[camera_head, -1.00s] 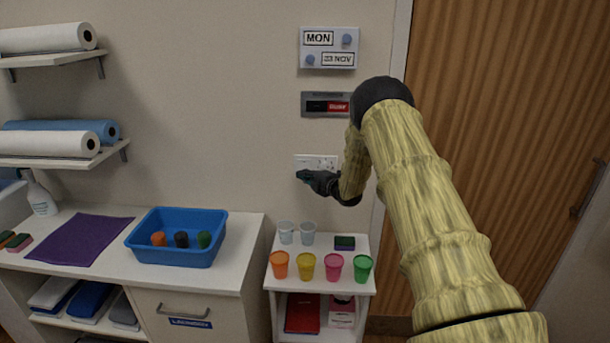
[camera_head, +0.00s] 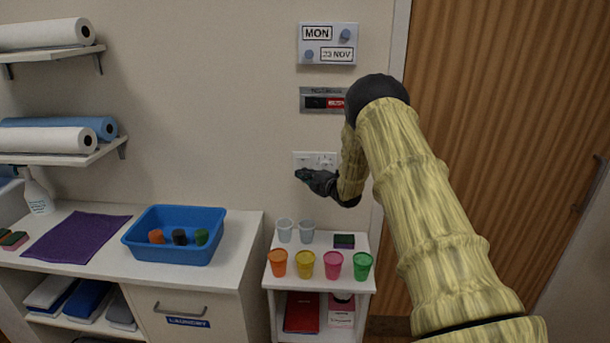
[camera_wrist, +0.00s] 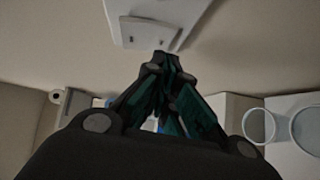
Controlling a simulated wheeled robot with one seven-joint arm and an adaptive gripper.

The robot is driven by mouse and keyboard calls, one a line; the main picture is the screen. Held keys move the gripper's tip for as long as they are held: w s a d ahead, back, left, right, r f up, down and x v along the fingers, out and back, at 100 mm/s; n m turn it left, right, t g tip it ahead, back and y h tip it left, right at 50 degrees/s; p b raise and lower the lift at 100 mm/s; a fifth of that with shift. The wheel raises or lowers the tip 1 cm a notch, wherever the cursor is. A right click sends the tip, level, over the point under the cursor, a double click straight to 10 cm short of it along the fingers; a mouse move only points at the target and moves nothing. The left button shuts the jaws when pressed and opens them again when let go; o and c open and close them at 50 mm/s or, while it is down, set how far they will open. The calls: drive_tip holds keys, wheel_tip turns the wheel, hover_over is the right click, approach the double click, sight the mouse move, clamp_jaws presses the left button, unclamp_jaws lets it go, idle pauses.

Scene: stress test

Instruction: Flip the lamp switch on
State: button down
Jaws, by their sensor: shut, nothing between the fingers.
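A white wall plate (camera_head: 314,159) with what look like switches or sockets is on the wall, left of my forearm. No lamp shows, and I cannot tell which part is the lamp switch. My gripper (camera_head: 301,174) is just below and in front of the plate's left part, shut and empty. In the wrist view the plate (camera_wrist: 150,30) is at the top, and my gripper's tips (camera_wrist: 166,58) point toward its lower edge. I cannot tell whether they touch it. The gripper and forearm hide part of the plate's lower right in the head view.
A grey panel with a red slider (camera_head: 322,100) and a MON calendar board (camera_head: 327,43) are above. Below, a small white cart (camera_head: 320,283) holds several coloured cups. A counter with a blue bin (camera_head: 172,250) is at left, a wooden door (camera_head: 500,100) at right.

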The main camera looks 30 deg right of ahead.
drive_tip(key=s+f+b, duration=0.1)
drive_tip(key=s+b, duration=0.3)
drive_tip(key=s, duration=0.8)
drive_tip(key=shift+f, duration=0.25)
drive_tip(key=shift+s+r, duration=0.1)
